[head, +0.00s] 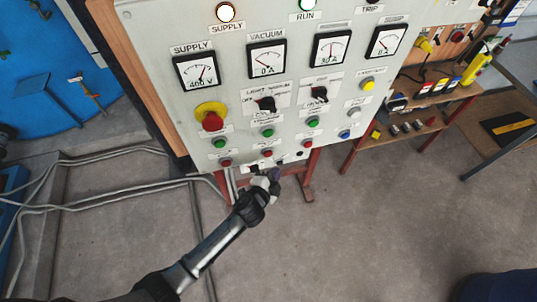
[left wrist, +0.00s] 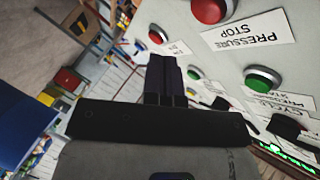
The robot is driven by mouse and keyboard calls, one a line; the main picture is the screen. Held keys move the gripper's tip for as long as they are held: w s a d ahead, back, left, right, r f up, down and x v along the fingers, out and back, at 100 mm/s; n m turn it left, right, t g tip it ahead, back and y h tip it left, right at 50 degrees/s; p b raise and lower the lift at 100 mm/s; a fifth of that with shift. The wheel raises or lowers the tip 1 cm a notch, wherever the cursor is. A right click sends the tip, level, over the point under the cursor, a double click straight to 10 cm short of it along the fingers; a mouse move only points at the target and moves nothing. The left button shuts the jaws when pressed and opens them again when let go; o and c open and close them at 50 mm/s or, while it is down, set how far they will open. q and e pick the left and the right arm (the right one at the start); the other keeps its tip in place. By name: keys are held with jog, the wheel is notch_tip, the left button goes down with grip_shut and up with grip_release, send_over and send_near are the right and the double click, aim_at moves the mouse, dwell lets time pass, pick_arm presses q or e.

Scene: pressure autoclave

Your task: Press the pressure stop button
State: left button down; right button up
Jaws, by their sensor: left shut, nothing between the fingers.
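The pressure stop button (left wrist: 210,8) is a round red button with an upside-down "PRESSURE STOP" label (left wrist: 248,36) beside it, at the top of the left wrist view, partly cut off. In the head view the labels at the small red buttons are too small to read. My left gripper (head: 270,176) is at the lower edge of the grey control panel (head: 240,105). Its fingers also show in the left wrist view (left wrist: 166,62), shut and empty. They appear apart from the red button, to its lower left. My right gripper is not in view.
A green button (left wrist: 262,78) and another red button (left wrist: 157,37) are near the fingers. The panel also bears dials, black switches and a red knob on yellow (head: 211,117). Cables (head: 100,158) cross the floor at left. A wooden bench (head: 425,115) stands at right. Floor in front is clear.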

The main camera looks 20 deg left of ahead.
pick_arm(q)
jog(key=shift+w+a, duration=1.2)
jog(key=shift+w, duration=0.2)
dwell(1.3)
jog(key=shift+w+a, duration=0.25)
jog(key=shift+w, duration=0.1)
jog(key=shift+w+a, duration=0.3)
jog(key=shift+w, duration=0.05)
dwell(0.9)
jog(key=shift+s, duration=0.1)
dwell(0.4)
jog(key=shift+s+d, duration=0.55)
jog(key=shift+s, duration=0.05)
jog(key=shift+s+d+p, duration=0.4)
jog(key=shift+s+d, duration=1.2)
jog(key=shift+s, duration=0.3)
jog(key=shift+a, duration=0.1)
